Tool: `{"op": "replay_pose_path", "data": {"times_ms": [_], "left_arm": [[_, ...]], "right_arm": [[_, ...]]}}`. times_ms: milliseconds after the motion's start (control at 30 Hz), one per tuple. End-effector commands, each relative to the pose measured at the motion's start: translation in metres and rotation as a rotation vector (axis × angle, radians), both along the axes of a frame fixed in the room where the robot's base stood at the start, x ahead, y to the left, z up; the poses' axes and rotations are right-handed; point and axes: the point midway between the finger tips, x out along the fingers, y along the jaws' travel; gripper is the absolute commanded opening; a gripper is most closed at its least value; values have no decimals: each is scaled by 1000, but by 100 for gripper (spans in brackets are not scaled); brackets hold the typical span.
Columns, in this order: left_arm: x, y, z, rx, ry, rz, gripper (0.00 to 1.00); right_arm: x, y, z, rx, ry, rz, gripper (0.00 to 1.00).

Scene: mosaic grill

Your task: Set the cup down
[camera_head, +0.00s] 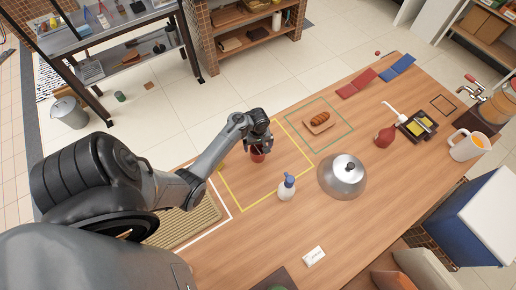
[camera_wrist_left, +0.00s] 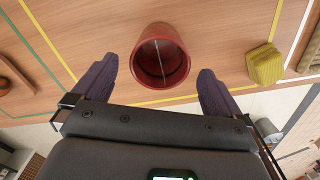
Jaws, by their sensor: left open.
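The red cup (camera_head: 258,157) is on the wooden table inside the yellow outline (camera_head: 240,209), with my left gripper (camera_head: 258,146) right above it and hiding part of it. In the left wrist view the cup (camera_wrist_left: 161,52) shows its open mouth, with a thin pale line inside. My left gripper's dark fingers (camera_wrist_left: 157,70) are open, one on each side of the cup, with visible gaps between them and its wall. My right gripper is not in view.
A white bottle with a blue top (camera_head: 286,187) and a metal dome (camera_head: 342,177) stand to the right. Bread lies on a small board (camera_head: 329,126) in a green outline. A yellow block (camera_wrist_left: 264,65) sits beside the cup. The table front is mostly clear.

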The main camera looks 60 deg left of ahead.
Motion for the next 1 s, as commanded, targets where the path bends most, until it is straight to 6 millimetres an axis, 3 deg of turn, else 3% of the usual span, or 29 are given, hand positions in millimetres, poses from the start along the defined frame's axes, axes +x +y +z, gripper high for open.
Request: {"op": "replay_pose_path", "data": {"times_ms": [200, 433, 600, 667, 767, 1000], "left_arm": [[0, -1, 38, -2, -2, 1, 100], [-2, -1, 60, 15, 0, -25, 100], [-13, -14, 79, 113, -10, -230, 100], [-19, -28, 89, 158, -17, -356, 100], [-32, -67, 108, 219, -39, -606, 100], [-82, -186, 160, 243, -154, -1147, 100]], "right_arm": [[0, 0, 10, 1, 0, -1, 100], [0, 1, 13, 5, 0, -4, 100], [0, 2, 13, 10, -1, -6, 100], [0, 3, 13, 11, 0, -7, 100], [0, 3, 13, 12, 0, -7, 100], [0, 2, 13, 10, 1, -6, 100]]}}
